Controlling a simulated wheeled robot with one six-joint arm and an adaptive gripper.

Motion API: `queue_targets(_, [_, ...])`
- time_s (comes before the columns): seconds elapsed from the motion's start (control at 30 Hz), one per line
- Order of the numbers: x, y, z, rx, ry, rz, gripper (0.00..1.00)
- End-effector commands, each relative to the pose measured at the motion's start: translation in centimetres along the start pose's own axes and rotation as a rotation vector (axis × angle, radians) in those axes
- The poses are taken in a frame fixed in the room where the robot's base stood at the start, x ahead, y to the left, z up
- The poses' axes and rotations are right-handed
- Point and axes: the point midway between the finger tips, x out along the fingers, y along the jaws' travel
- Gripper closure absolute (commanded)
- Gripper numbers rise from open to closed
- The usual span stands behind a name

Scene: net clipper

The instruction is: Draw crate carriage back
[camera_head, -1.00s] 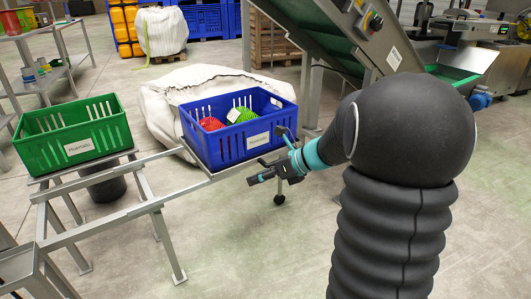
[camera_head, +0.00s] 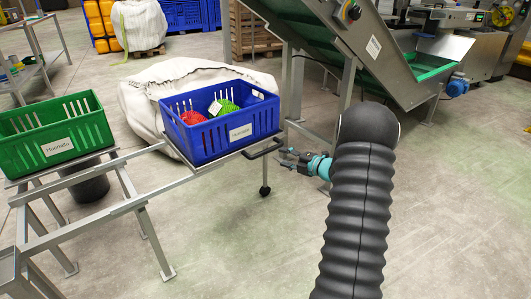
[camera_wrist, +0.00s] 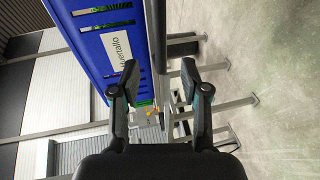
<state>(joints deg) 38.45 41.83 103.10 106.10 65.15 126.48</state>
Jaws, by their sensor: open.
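The blue crate (camera_head: 205,148) sits upright on a grey carriage (camera_head: 240,147) at the right end of two rails. It holds a red net bundle (camera_head: 192,118) and a green one (camera_head: 228,106). A black handle (camera_head: 264,150) sticks out at the carriage's right side. My gripper (camera_head: 284,158) is open and empty, just right of the handle and apart from it. In the wrist view my gripper (camera_wrist: 157,75) has its fingers spread, with the carriage's grey edge (camera_wrist: 157,60) beyond them and the blue crate (camera_wrist: 105,40) at the left.
A green crate (camera_head: 55,138) stands on the left end of the rail frame (camera_head: 125,208). A white sack (camera_head: 140,110) lies behind the blue crate. A conveyor (camera_head: 340,50) with grey legs stands behind my arm. The floor right of the handle and in front is clear.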

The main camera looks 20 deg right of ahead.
Motion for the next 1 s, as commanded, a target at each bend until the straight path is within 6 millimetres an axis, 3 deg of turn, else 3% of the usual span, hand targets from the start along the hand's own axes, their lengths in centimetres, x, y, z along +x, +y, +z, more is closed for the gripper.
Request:
queue_targets(0.3, [6.2, 0.0, -0.1, -0.004, 0.003, 0.000, 0.55])
queue_targets(0.5, [9.0, 0.0, -0.1, -0.004, 0.002, 0.000, 0.55])
queue_targets(0.7, [10.3, 0.0, -0.1, -0.004, 0.001, -0.001, 0.55])
queue_targets(1.0, [10.5, 0.0, 0.0, -0.003, 0.001, -0.001, 0.55])
